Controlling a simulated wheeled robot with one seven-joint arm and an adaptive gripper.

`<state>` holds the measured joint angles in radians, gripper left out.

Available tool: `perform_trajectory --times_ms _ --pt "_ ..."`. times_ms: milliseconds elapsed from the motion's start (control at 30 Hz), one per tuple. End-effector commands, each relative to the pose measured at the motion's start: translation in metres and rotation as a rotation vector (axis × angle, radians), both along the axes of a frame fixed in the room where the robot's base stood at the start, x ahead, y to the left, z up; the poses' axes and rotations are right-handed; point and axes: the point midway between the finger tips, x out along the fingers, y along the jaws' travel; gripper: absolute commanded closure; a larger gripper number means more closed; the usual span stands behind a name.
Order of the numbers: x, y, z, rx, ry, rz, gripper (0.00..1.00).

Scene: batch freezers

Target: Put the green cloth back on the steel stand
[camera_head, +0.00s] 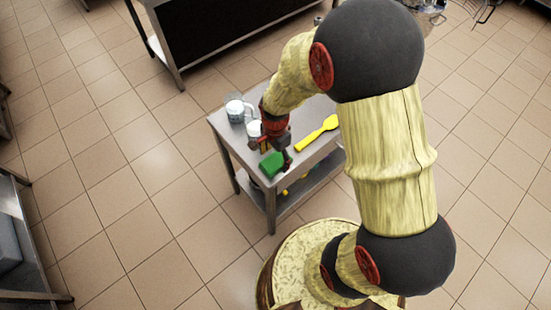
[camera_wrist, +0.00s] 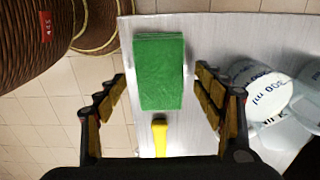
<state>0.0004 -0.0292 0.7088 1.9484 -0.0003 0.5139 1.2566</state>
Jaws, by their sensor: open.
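The green cloth (camera_head: 271,164) is a folded rectangle lying near the front edge of the steel stand (camera_head: 231,148). In the wrist view the cloth (camera_wrist: 160,72) lies flat on the bare metal top of the stand (camera_wrist: 224,35). My gripper (camera_head: 275,153) is over the stand at the cloth. In the wrist view my open gripper (camera_wrist: 160,88) has one finger on each side of the cloth, with gaps between, and nothing is held. Whether the fingertips reach the stand top is hard to tell.
A yellow utensil (camera_head: 318,133) lies on the stand to the right; a yellow end (camera_wrist: 160,136) shows below the cloth in the wrist view. A clear jug (camera_head: 238,110) and a white-topped container (camera_head: 254,129) stand at the left. In the wrist view a container (camera_wrist: 262,90) is close beside the right finger.

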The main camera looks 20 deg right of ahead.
Motion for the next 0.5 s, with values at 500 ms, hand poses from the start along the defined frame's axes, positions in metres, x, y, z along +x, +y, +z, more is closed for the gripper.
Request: perform_trajectory --times_ms 500 --pt "0.000 0.000 0.095 0.000 -0.001 0.000 0.31"
